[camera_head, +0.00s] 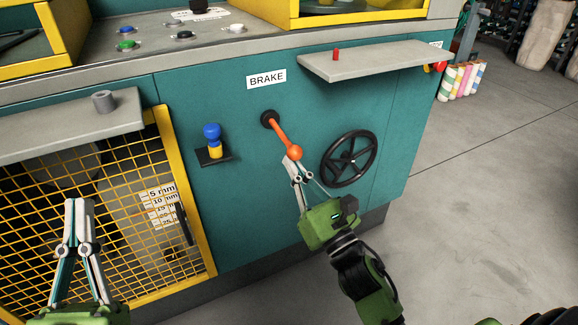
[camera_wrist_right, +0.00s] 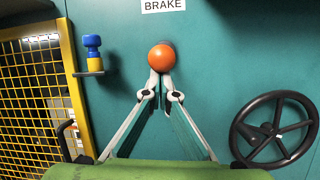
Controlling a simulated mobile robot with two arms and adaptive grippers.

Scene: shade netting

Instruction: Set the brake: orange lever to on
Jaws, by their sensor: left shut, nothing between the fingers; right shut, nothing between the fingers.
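The orange brake lever (camera_head: 281,135) comes out of a round black pivot (camera_head: 270,119) on the teal panel, below the BRAKE label (camera_head: 266,79). It slants down to the right and ends in an orange ball. My right gripper (camera_head: 293,163) is shut and empty, its fingertips at the ball's lower side. In the right wrist view the ball (camera_wrist_right: 161,58) sits right at the fingertips (camera_wrist_right: 160,76) and hides the lever's shaft. Whether they touch I cannot tell. My left gripper (camera_head: 78,203) is shut and empty in front of the yellow mesh guard.
A black handwheel (camera_head: 349,159) is just right of the lever. A small shelf with a blue and yellow item (camera_head: 213,141) is to its left. A grey ledge (camera_head: 375,62) juts out above right. The yellow mesh guard (camera_head: 199,215) is at left. Open floor lies right.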

